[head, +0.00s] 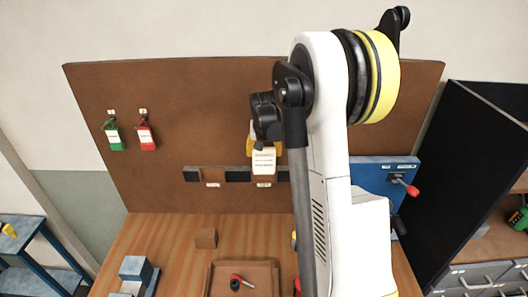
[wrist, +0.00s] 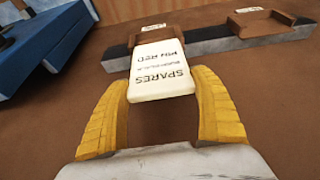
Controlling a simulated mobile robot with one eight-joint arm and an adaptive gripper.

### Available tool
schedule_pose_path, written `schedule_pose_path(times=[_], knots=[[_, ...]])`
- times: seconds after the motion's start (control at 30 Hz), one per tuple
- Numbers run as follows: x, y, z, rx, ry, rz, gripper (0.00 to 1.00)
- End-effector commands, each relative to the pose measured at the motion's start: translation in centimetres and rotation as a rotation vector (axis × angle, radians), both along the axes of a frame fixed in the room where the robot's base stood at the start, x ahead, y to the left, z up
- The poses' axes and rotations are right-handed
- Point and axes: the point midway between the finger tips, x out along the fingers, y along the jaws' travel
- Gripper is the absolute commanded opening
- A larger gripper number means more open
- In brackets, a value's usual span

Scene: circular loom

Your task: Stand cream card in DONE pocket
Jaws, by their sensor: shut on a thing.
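My gripper (wrist: 162,88) has its yellow fingers shut on the sides of a cream card (wrist: 161,66) printed "SPARES" and "PIN RED". In the head view the card (head: 264,161) hangs upright below the fingers, in front of the brown board. Its lower edge meets the right brown pocket (head: 264,177) on the dark rail; I cannot tell whether it is inside or just in front. The wrist view, roughly upside down, shows this pocket (wrist: 156,34) beyond the card's far end. The other pocket (head: 213,178) is empty. The pocket labels are too small to read.
A green tag (head: 114,138) and a red tag (head: 147,138) hang on the board at left. A blue panel (head: 375,175) with a red-handled lever stands right of the rail. A brown tray (head: 218,280) and wooden block (head: 206,238) sit on the bench below.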

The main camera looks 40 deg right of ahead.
Motion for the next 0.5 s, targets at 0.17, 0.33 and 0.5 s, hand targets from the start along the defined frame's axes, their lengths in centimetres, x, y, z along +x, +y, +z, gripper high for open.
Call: schedule_pose_path(times=[0.17, 0.33, 0.5], knots=[[0.0, 0.0, -1.1, 0.000, 0.000, 0.000, 0.38], [0.0, 0.0, -2.0, 0.000, 0.000, 0.000, 0.38], [0.0, 0.0, -2.8, 0.000, 0.000, 0.000, 0.38]])
